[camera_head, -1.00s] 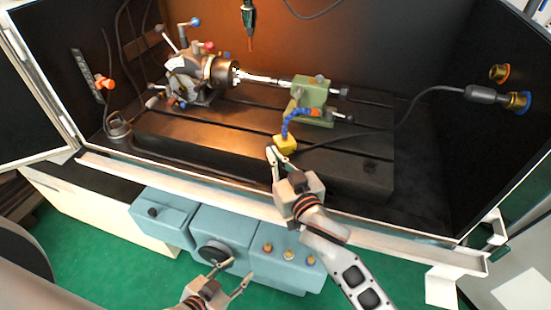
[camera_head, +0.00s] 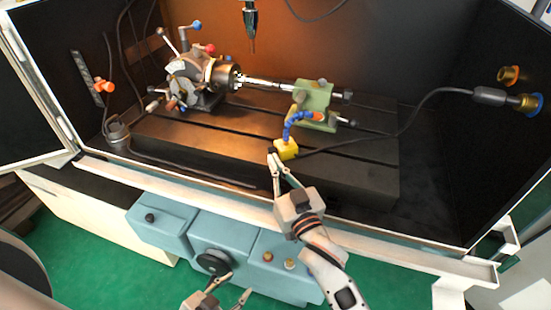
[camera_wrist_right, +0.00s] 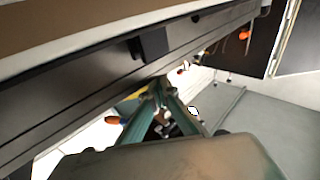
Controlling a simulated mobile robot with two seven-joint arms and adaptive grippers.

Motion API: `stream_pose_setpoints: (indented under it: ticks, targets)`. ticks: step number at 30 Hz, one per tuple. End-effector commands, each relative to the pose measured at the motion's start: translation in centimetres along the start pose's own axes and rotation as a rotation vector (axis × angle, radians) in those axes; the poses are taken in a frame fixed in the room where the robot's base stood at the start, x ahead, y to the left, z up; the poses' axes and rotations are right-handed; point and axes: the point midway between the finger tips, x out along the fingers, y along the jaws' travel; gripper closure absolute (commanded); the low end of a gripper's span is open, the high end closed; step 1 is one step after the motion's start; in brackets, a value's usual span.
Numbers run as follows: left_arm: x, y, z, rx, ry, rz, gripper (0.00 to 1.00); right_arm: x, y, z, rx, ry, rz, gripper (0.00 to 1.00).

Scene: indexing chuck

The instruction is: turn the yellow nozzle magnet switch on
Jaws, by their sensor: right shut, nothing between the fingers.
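The yellow nozzle magnet (camera_head: 286,149) sits on the dark slotted machine table, with a segmented blue hose (camera_head: 290,128) rising from it to an orange nozzle tip (camera_head: 318,116). A small dark part, possibly the switch, shows at its left side by my fingertips. My right gripper (camera_head: 273,160) is shut and empty, with its tips close to the magnet's left front; I cannot tell whether they touch. In the right wrist view its fingers (camera_wrist_right: 158,88) meet in front of a partly hidden yellow patch. My left gripper (camera_head: 232,288) is open and empty, low in front of the blue-grey control housing.
An indexing chuck (camera_head: 205,75) with levers stands at the back left, and a green tailstock (camera_head: 314,105) stands behind the magnet. A black cable (camera_head: 425,100) runs toward the right wall. The white front rail (camera_head: 180,178) lies below my right arm.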

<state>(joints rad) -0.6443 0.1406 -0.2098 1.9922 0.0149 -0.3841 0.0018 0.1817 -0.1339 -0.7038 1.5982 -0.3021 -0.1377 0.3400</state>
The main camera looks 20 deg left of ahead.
Motion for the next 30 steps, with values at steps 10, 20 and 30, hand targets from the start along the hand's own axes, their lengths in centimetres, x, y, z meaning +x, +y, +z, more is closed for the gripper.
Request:
stream_pose_setpoints:
  ticks: [10,20,30]
  targets:
    - [0.1,-0.2,0.0,-0.001,0.001,-0.003,0.61,-0.2,-0.2,1.7,0.006,-0.03,0.004,1.0]
    - [0.2,-0.8,-0.8,0.003,0.016,-0.011,0.61,-0.4,-0.3,1.7,0.007,-0.029,0.003,1.0]
    - [0.2,-0.5,-0.5,0.001,0.011,-0.008,0.61,-4.8,-0.4,1.4,0.002,-0.023,-0.002,1.0]
